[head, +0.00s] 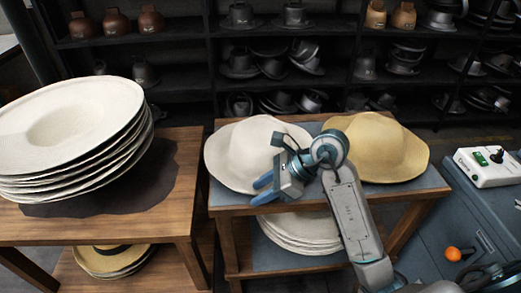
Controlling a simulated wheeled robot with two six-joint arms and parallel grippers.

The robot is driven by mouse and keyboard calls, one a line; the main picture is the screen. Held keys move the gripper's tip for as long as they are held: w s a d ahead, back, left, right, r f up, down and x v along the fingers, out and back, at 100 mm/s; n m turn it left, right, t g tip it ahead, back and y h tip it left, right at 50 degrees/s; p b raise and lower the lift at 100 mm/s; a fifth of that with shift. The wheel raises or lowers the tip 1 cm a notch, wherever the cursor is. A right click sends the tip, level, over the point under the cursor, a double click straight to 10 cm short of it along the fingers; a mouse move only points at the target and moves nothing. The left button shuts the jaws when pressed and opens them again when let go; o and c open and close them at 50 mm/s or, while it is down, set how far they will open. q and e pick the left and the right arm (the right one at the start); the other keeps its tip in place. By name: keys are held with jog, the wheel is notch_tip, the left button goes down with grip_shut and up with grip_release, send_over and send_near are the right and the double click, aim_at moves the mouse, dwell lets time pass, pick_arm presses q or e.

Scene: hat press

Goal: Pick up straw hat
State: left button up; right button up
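A tan, straw-coloured hat (392,142) lies brim-down on the right side of the middle table's blue-grey top (414,189). A white hat (236,152) lies beside it on the left. My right gripper (262,189) is over the front of the white hat's brim, pointing left, left of the tan hat. Its two blue fingers look apart, with nothing visible between them. I cannot tell whether they touch the brim. My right arm covers part of both hats. My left gripper is not in view.
A tall stack of white hat blanks (60,125) stands on the left wooden table (182,150). A banded hat (110,262) lies below it. More white blanks (300,232) lie on the middle table's lower shelf. A control box (490,167) stands right. Dark shelves of metal moulds line the back.

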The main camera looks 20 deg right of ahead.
grip_shut()
jog(key=shift+r, duration=0.1)
